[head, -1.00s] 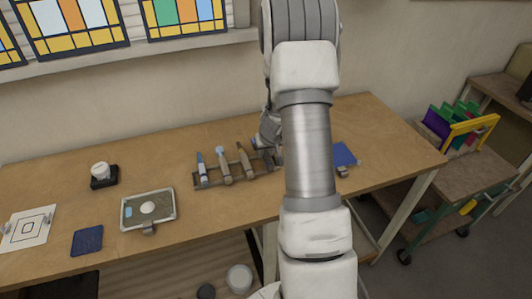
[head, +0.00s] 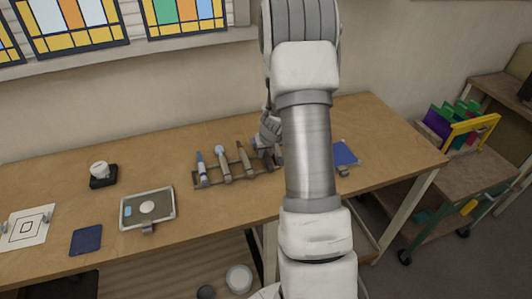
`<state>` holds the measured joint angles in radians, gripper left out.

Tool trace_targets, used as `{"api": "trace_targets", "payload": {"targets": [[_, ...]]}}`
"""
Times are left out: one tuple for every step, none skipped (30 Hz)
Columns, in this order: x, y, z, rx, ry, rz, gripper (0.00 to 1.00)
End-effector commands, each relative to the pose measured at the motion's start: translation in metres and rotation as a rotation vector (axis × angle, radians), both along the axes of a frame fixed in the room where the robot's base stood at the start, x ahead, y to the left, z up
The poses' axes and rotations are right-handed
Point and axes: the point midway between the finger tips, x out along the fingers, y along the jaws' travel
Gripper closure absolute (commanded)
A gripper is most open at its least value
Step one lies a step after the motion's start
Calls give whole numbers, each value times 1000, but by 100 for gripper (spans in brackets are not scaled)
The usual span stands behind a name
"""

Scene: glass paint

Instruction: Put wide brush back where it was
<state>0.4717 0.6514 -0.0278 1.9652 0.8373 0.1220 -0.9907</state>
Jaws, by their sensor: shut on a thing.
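A wooden brush rack (head: 238,177) lies on the workbench, left of my arm, with several brushes leaning in it. One has a blue handle (head: 201,167), one a pale blue top (head: 222,162), and one is brown (head: 244,158). My gripper (head: 268,146) is at the rack's right end, partly hidden behind my arm. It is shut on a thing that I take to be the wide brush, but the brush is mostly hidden. I cannot tell whether it sits in the rack's right slot or just above it.
The workbench (head: 385,130) holds a tray with a white round piece (head: 147,208), a dark blue cloth (head: 86,240), a patterned sheet (head: 27,228) and a white jar on a black base (head: 101,175). A blue pad (head: 345,153) lies right of my arm. A cart (head: 455,170) stands at right.

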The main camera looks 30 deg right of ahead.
Motion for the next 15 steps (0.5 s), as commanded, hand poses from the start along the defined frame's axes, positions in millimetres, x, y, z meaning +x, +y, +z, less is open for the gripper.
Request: {"api": "trace_targets", "payload": {"targets": [[0,0,-1,0,-1,0,100],[0,0,-1,0,-1,0,100],[0,0,-1,0,-1,0,100],[0,0,-1,0,-1,0,100],[0,0,-1,0,-1,0,100],[0,0,-2,-1,-1,1,100],[0,0,-2,0,-1,0,100],[0,0,-2,0,-1,0,72],[0,0,-1,0,0,0,64],[0,0,-1,0,0,0,59],[0,0,-1,0,0,0,54],[0,0,-1,0,0,0,46],[0,0,-1,0,0,0,41],[0,0,-1,0,0,0,38],[0,0,-2,0,0,0,38]]}}
